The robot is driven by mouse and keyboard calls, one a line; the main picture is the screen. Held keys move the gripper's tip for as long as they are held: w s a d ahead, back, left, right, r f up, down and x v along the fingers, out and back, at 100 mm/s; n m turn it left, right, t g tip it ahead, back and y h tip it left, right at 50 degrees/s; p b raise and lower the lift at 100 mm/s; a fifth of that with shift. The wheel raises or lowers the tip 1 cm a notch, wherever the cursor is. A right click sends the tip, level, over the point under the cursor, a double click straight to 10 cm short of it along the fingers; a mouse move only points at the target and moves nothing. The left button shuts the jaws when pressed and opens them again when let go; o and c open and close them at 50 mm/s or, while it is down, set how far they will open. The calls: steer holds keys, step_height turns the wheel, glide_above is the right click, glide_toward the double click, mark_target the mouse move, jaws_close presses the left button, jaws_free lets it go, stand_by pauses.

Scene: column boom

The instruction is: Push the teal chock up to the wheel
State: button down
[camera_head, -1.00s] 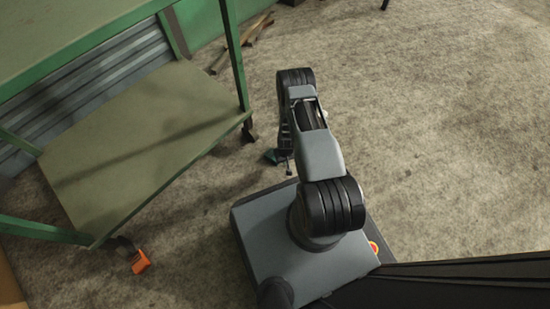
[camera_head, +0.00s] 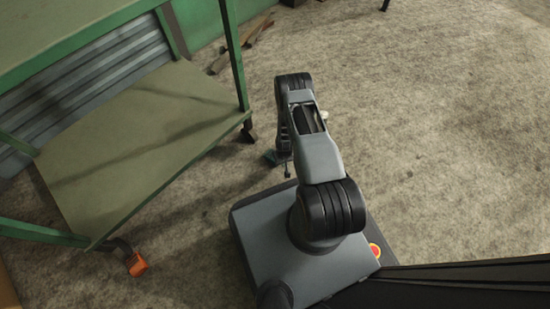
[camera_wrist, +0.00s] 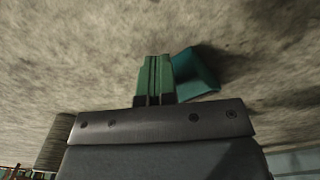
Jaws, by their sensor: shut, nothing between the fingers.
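The teal chock (camera_head: 270,158) lies on the floor, partly hidden by my arm in the head view. In the wrist view the chock (camera_wrist: 196,74) is just right of my fingers, close against them; whether they touch is unclear. My gripper (camera_wrist: 153,60) is shut and empty, its fingers pointing at the floor. In the head view its tip is low beside the chock, mostly covered by my arm. The dark caster wheel (camera_head: 248,133) under the near right leg of the green cart is up and left of the chock, with a gap of floor between them.
The green cart (camera_head: 130,140) has a low shelf reaching over the floor at left. Another caster with an orange brake pedal (camera_head: 136,264) is at its lower corner. Wood scraps (camera_head: 240,45) lie behind the cart. The floor at right is clear.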

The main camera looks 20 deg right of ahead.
steer(key=shift+w+a, duration=0.5)
steer(key=shift+w, duration=0.65)
steer(key=shift+w+a, duration=0.55)
steer(key=shift+w, duration=0.55)
steer(key=shift+w+a, duration=0.5)
steer(key=shift+w, duration=0.65)
steer(key=shift+s+d+p, duration=0.35)
steer(key=shift+s, duration=0.4)
steer(key=shift+s+d+p, duration=0.3)
steer(key=shift+s+d, duration=0.05)
steer(key=shift+s, duration=0.45)
steer(key=shift+s+d+p, duration=0.35)
steer(key=shift+s, duration=0.4)
steer(key=shift+r+p, duration=2.85)
steer(key=shift+r, duration=1.05)
